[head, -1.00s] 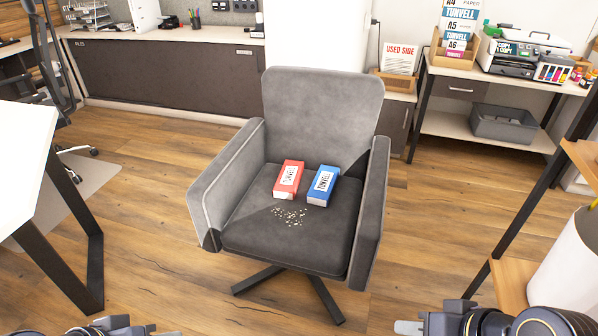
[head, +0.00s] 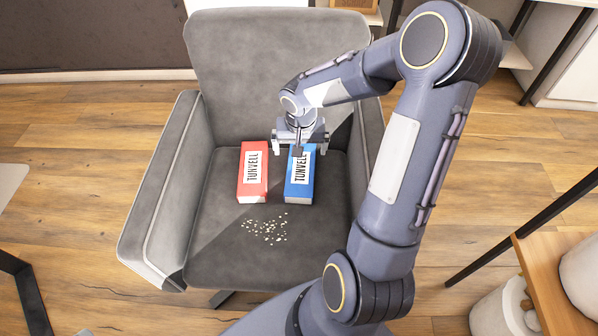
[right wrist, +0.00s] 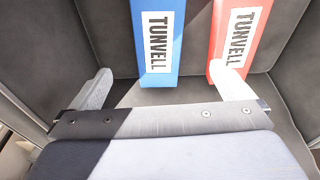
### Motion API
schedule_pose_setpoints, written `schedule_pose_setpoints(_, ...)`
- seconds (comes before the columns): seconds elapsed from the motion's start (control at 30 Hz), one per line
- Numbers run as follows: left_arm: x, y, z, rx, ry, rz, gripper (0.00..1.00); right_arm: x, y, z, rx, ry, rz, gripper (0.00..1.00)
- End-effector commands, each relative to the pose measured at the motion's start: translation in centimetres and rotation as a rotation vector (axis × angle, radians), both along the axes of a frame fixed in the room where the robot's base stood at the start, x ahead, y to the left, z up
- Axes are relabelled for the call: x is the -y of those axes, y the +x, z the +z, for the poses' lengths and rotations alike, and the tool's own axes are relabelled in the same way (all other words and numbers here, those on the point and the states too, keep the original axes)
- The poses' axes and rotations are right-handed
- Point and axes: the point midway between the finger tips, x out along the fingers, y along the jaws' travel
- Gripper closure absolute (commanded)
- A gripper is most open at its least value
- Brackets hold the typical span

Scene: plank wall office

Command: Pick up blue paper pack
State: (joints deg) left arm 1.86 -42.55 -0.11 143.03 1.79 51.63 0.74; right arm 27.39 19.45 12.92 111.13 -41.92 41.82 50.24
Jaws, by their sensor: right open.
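The blue paper pack (head: 300,184) lies on the seat of a grey chair, its white label reading TUNVELL. A red pack (head: 252,178) lies beside it on the left, with a narrow gap between. My right gripper (head: 299,147) is open and empty above the backrest end of the blue pack. In the right wrist view the blue pack (right wrist: 158,50) lies ahead, between the lines of my open fingers (right wrist: 165,88). One finger overlaps the end of the red pack (right wrist: 235,45) in that view. I cannot tell the gripper's exact height. My left gripper is not in view.
The grey chair (head: 215,250) has raised armrests on both sides and a tall backrest (head: 250,60). Small pale crumbs (head: 265,229) are scattered on the seat in front of the packs. A wooden shelf (head: 560,270) stands at the right.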

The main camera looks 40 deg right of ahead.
Motion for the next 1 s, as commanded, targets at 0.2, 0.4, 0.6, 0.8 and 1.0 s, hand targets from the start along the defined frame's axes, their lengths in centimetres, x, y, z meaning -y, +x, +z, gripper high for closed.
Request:
schedule_pose_setpoints(0.2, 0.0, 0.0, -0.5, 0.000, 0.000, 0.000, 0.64, 1.5, 2.1, -5.8, -0.023, 0.010, -0.077, 0.00)
schedule_pose_setpoints(0.4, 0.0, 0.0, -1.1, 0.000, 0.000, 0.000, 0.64, 1.8, 2.5, -8.3, -0.024, 0.012, -0.086, 0.00)
schedule_pose_setpoints(0.6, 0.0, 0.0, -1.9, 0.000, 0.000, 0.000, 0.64, 2.0, 2.5, -10.7, -0.025, 0.013, -0.087, 0.00)
schedule_pose_setpoints(0.8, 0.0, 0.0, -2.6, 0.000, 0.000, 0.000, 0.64, 2.3, 2.7, -13.5, -0.024, 0.012, -0.085, 0.00)
schedule_pose_setpoints(1.0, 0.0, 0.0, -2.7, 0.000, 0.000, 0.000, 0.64, 2.4, 2.8, -14.0, -0.023, 0.011, -0.085, 0.00)
